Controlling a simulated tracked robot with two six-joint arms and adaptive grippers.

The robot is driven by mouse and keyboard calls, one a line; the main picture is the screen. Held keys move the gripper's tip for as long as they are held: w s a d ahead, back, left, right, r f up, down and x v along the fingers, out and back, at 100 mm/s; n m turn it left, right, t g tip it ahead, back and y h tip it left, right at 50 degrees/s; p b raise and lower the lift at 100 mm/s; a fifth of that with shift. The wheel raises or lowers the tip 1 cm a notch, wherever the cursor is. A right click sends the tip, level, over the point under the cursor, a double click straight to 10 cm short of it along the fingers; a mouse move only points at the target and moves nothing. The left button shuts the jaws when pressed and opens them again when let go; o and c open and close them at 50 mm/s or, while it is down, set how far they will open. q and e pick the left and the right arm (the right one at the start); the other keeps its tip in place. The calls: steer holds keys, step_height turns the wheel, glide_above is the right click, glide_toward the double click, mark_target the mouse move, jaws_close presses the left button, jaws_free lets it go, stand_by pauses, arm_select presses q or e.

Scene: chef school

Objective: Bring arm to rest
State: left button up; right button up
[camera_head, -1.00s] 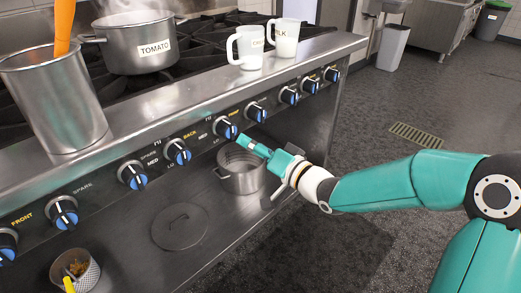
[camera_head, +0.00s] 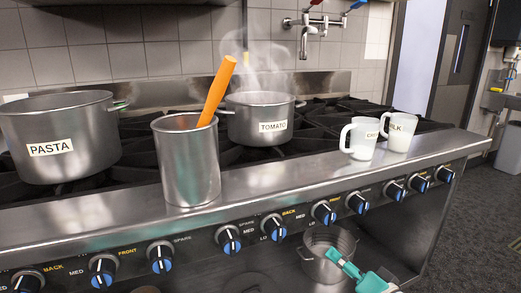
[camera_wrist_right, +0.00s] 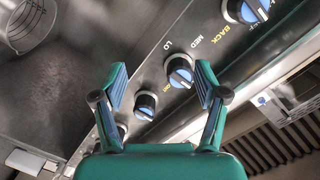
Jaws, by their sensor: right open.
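My right gripper (camera_head: 352,275) shows at the bottom edge of the head view, in front of the stove's lower shelf and below the knob row. In the right wrist view my right gripper (camera_wrist_right: 160,88) has its two teal fingers spread apart with nothing between them. Beyond the fingers are stove knobs, one knob (camera_wrist_right: 180,72) showing in the gap. A blue-faced knob (camera_head: 323,213) sits above the gripper in the head view, apart from it. Most of the right arm is outside the head view. My left gripper is not in view.
The stove's front ledge (camera_head: 270,190) carries a steel container (camera_head: 187,165) with an orange handle (camera_head: 217,90) and two labelled cups (camera_head: 362,138). A pasta pot (camera_head: 60,140) and a steaming tomato pot (camera_head: 262,120) stand on the burners. A smaller pot (camera_head: 326,262) is on the shelf below. Open floor lies right.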

steer(key=s+a+f+m+g, duration=0.1)
steer(key=s+a+f+g, duration=0.1)
steer(key=f, duration=0.6)
steer(key=s+a+f+g+h, duration=0.1)
steer(key=s+a+f+g, duration=0.15)
steer(key=f, duration=0.55)
steer(key=s+a+f+m+g, duration=0.1)
steer(key=s+a+f+g, duration=0.1)
steer(key=f, duration=0.6)
steer(key=s+a+f+n+g+h, duration=0.1)
steer(key=s+f+n+g, duration=0.25)
steer(key=s+f, duration=0.5)
steer(key=s+a+f+n+g+h, duration=0.15)
steer(key=s+f+g, duration=0.35)
steer(key=s, duration=0.6)
step_height(320, 180, up, 28)
steer(key=p, duration=2.8)
steer(key=shift+w+d+y, duration=0.15)
steer(key=shift+w+y, duration=0.1)
steer(key=shift+y, duration=0.2)
